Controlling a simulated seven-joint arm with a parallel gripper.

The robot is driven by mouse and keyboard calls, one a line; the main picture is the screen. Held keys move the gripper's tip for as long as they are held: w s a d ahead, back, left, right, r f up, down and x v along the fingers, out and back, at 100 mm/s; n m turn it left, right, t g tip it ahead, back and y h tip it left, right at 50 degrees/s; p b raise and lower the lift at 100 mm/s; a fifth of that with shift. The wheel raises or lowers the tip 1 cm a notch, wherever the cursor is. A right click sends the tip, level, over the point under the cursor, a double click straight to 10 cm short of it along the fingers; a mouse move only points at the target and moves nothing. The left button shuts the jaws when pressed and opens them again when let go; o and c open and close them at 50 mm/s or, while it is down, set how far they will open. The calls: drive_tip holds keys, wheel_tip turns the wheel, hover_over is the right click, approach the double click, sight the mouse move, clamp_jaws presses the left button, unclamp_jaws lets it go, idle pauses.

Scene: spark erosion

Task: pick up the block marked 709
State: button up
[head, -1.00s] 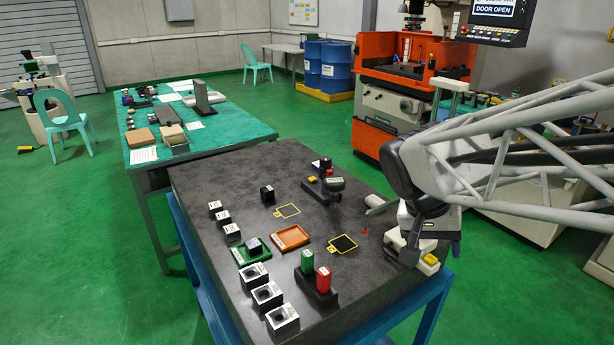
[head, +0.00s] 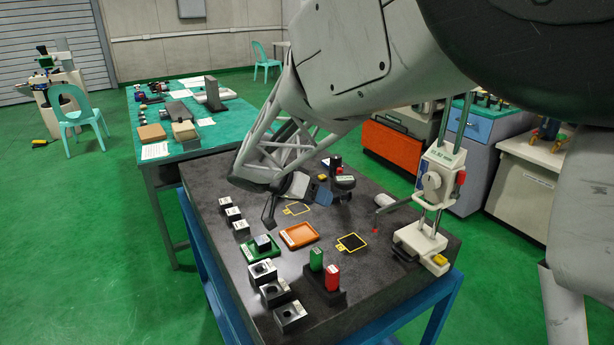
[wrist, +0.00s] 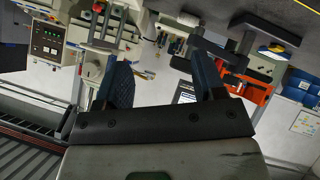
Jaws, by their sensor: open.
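Several small dark blocks with pale labelled faces stand on the dark stone table in the head view. Three form a row at the left: a far one (head: 226,203), a middle one (head: 233,214) and a near one (head: 241,228). Another block (head: 263,241) sits in the green tray (head: 250,254). The labels are too small to read, so I cannot tell which is 709. My gripper (wrist: 163,78) is open and empty in the wrist view, its two blue-padded fingers apart. In the head view my arm's end hangs over the table's far part, hiding some of it.
An orange tray (head: 300,235) lies mid-table, with a yellow-outlined dark pad (head: 352,242) to its right. Green (head: 316,259) and red (head: 333,278) uprights stand in a black holder. Holed blocks (head: 275,292) line the near left. A white gauge stand (head: 436,190) rises at the right.

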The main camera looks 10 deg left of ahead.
drive_tip(key=a+f+t, duration=0.2)
drive_tip(key=a+f, duration=0.1)
drive_tip(key=a, duration=0.6)
drive_tip(key=a+f+t, duration=0.2)
drive_tip(key=a+f, duration=0.1)
drive_tip(key=a, duration=0.5)
drive_tip(key=m+t, duration=0.2)
drive_tip(key=t, duration=0.2)
approach(232, 212)
drive_tip(key=shift+w+d+r, duration=0.15)
drive_tip(key=shift+w+d, duration=0.35)
drive_tip(key=shift+w, duration=0.2)
drive_tip(key=shift+x, duration=1.3)
drive_tip(key=shift+d, duration=0.1)
drive_tip(key=shift+f+x, duration=0.15)
drive_tip(key=shift+x, duration=1.15)
drive_tip(key=shift+f+x, duration=0.2)
drive_tip(key=shift+x, duration=1.1)
